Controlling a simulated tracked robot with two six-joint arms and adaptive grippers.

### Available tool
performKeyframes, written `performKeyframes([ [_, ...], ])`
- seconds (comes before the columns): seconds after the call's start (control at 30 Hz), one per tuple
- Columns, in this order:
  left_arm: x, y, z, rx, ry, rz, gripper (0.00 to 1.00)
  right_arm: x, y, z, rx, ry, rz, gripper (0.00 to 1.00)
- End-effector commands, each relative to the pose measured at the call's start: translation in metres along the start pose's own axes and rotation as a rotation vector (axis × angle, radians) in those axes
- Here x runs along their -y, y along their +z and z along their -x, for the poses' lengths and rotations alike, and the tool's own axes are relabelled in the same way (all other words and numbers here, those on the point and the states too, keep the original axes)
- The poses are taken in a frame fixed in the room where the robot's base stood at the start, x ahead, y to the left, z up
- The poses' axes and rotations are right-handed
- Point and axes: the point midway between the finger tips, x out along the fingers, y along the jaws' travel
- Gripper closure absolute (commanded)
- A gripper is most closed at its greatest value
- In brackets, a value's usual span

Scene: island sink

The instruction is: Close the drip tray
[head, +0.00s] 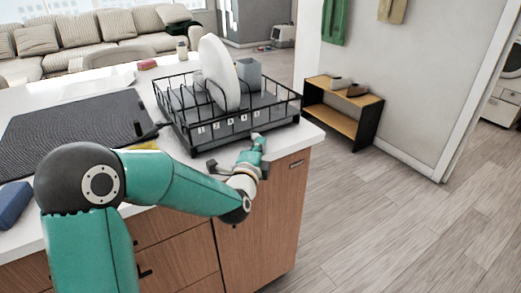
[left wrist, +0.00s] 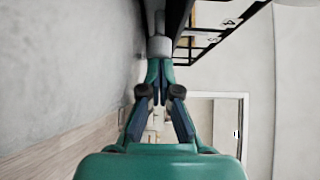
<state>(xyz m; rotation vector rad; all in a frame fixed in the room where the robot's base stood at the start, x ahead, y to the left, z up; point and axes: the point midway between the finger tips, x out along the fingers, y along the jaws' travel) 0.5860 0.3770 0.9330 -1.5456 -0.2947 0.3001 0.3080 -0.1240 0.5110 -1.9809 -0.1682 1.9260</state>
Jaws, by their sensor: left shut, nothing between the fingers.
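The black wire dish rack (head: 181,127) stands on the white counter near its right corner. The drip tray is the dark grey base (head: 262,101) under the rack; how far it sticks out is hard to tell. My left gripper (head: 257,143) is at the rack's front side, by its lower edge. In the left wrist view, the left gripper's fingertips (left wrist: 160,72) are together with nothing between them. They point at a small grey cylindrical part (left wrist: 160,47) beneath the rack's dark edge and look close to or touching it. My right gripper is out of view.
A white plate (head: 222,72) and a grey cup (head: 248,73) stand in the rack. A dark mat (head: 75,130) lies left of it, and a blue object (head: 15,203) is at the left edge.

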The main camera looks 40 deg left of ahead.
Motion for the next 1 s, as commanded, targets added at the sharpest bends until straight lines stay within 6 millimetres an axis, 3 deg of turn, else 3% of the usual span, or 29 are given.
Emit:
performKeyframes([
  [0.33, 0.005, 0.007, -0.001, 0.025, -0.011, 0.007, 1.00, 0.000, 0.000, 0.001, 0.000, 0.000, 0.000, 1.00],
  [0.57, 0.004, -0.016, 0.015, 0.013, -0.009, 0.004, 1.00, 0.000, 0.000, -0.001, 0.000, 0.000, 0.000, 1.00],
  [0.67, 0.003, -0.033, 0.028, 0.005, -0.006, 0.000, 1.00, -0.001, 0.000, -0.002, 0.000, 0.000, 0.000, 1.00],
  [0.97, 0.002, -0.031, 0.102, 0.005, -0.005, -0.001, 1.00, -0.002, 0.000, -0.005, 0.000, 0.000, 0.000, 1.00],
  [1.0, -0.002, -0.031, 0.106, 0.007, -0.009, 0.001, 1.00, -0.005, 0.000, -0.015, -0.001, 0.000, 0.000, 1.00],
])
